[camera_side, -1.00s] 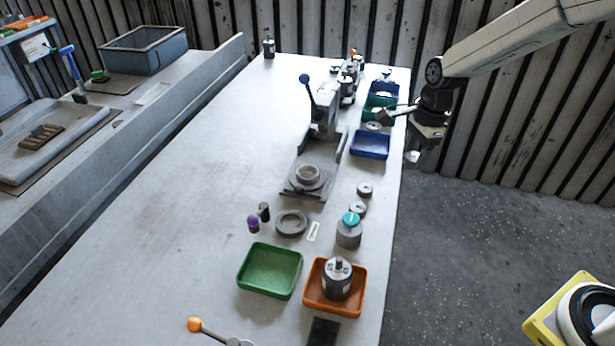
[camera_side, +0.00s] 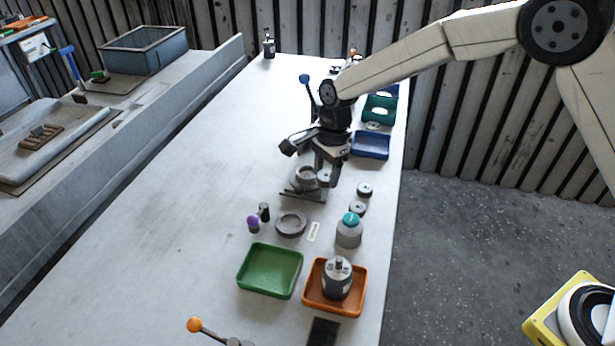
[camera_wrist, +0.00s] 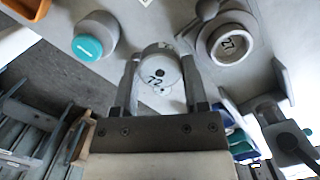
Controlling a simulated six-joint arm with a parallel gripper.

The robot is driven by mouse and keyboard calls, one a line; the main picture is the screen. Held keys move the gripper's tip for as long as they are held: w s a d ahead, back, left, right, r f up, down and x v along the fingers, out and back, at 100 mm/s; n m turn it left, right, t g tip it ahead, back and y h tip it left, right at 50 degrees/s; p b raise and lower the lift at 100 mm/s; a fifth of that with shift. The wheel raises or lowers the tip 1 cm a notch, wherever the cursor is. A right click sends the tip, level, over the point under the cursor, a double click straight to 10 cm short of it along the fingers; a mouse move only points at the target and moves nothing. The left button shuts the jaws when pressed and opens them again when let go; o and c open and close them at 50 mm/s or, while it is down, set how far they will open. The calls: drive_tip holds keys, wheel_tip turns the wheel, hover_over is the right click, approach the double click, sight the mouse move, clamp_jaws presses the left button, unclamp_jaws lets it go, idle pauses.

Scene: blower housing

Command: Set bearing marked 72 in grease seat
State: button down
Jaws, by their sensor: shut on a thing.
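My gripper (camera_side: 328,170) is shut on a pale round bearing marked 72 (camera_wrist: 154,66), held between the two fingers in the wrist view. In the side view the bearing (camera_side: 324,176) is just right of the round ring (camera_side: 306,178) on the press base. In the wrist view that ring (camera_wrist: 228,43) is right of the bearing, apart from it in the picture, with a pale face marked what looks like 27. My arm hides most of the press. A grey dished ring (camera_side: 291,224) lies on the bench in front. I cannot tell which is the grease seat.
Two small discs (camera_side: 364,190) (camera_side: 357,208) and a teal-capped jar (camera_side: 348,232) stand right of the press. A green tray (camera_side: 269,292) and an orange tray (camera_side: 311,305) with a motor are in front. Blue bins (camera_side: 370,146) stand behind.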

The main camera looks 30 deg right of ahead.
drive_tip(key=n, duration=0.2)
hover_over(290, 224)
drive_tip(key=shift+w+d+f, duration=0.1)
drive_tip(key=shift+f, duration=0.85)
drive_tip(key=shift+f, duration=0.1)
drive_tip(key=shift+f, duration=2.4)
drive_tip(key=shift+f, duration=0.8)
unclamp_jaws()
drive_tip(key=shift+r, duration=0.15)
wheel_tip(290, 224, up, 7)
idle(1.3)
